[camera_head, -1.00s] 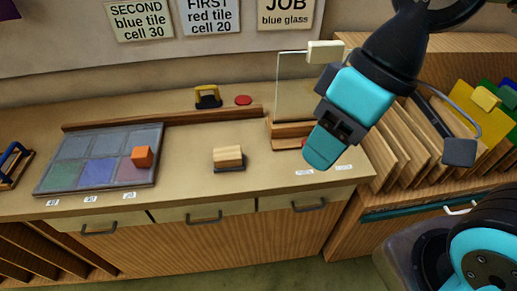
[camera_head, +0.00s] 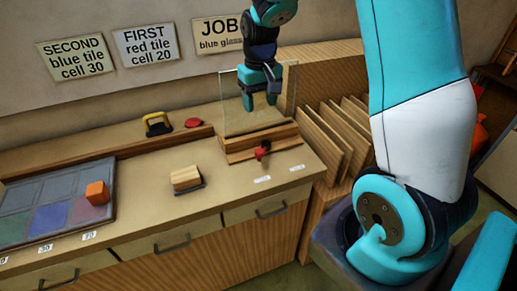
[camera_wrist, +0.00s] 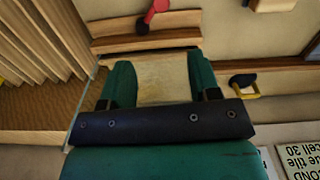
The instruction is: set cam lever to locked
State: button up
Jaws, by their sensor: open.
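The cam lever (camera_head: 262,151), red with a dark pivot, is on the front of the wooden holder (camera_head: 236,147). In the wrist view the red lever (camera_wrist: 156,11) is near the top edge, angled away from its dark pivot. I cannot tell which of the labels its end points to. A clear glass pane (camera_head: 233,112) stands upright in the holder. My gripper (camera_head: 260,103) points down above the holder, at the pane, apart from the lever. Its green fingers (camera_wrist: 163,85) are spread, with no object visibly gripped. I cannot tell whether they straddle the pane.
Two white labels (camera_head: 262,180) lie on the bench in front of the holder. A wooden block (camera_head: 186,178), a tile tray (camera_head: 110,208) with an orange cube (camera_head: 97,193), a yellow-handled tool (camera_head: 158,124) and a red disc (camera_head: 194,122) are leftward. Upright wooden dividers (camera_head: 335,135) are at right.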

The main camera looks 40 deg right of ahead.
aim_at(259, 151)
notch_tip(259, 151, down, 16)
jog(key=p, duration=0.2)
jog(key=shift+a+f+p, duration=0.15)
jog(key=shift+f+p, duration=0.1)
jog(key=shift+p, duration=0.1)
grip_shut()
